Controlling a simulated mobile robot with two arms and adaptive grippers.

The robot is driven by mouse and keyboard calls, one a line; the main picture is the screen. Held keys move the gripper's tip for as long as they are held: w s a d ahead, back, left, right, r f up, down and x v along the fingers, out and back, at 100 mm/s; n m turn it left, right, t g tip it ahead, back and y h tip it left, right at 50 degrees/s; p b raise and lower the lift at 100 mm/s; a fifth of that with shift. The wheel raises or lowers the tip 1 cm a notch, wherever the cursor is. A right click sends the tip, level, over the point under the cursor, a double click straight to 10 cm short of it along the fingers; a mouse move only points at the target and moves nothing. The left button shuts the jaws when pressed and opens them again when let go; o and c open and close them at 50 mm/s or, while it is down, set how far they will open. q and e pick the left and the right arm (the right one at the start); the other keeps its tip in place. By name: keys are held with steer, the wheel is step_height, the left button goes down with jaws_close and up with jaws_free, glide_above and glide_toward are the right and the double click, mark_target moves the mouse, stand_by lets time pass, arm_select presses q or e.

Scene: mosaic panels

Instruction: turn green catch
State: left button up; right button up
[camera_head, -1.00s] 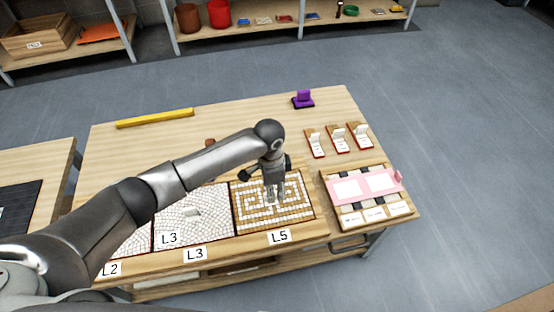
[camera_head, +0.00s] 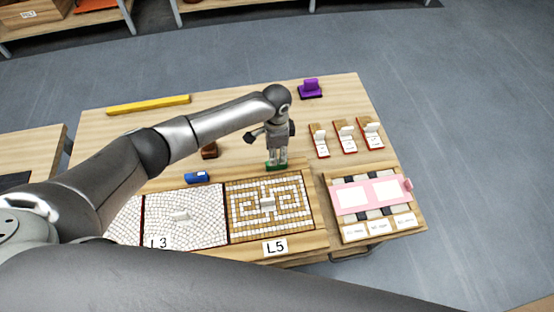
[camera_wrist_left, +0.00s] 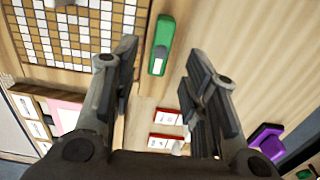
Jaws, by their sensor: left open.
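The green catch (camera_head: 270,167) lies on the table just behind the top edge of the L5 mosaic panel (camera_head: 309,214). It is a small green block with a pale strip. In the left wrist view the green catch (camera_wrist_left: 165,35) shows ahead of the gap between the fingers. My left gripper (camera_head: 277,164) is over the catch in the head view, open and pointing down. In the left wrist view its open fingers (camera_wrist_left: 162,75) hold nothing. I cannot tell whether they touch the catch. My right gripper does not show.
A blue catch (camera_head: 197,177) and a brown block (camera_head: 209,151) sit left of the gripper. A purple holder (camera_head: 311,89), several red-based card stands (camera_head: 345,137) and a pink frame (camera_head: 342,201) stand to the right. A yellow bar (camera_head: 149,105) lies at the back left.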

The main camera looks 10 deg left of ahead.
arm_select(q)
step_height(320, 180, down, 6)
steer(key=shift+w+f+b, duration=0.1)
steer(key=shift+b, duration=0.35)
steer(key=shift+f, duration=0.5)
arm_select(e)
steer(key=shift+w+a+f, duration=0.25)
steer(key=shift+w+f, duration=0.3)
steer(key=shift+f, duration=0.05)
arm_select(q)
jaws_close()
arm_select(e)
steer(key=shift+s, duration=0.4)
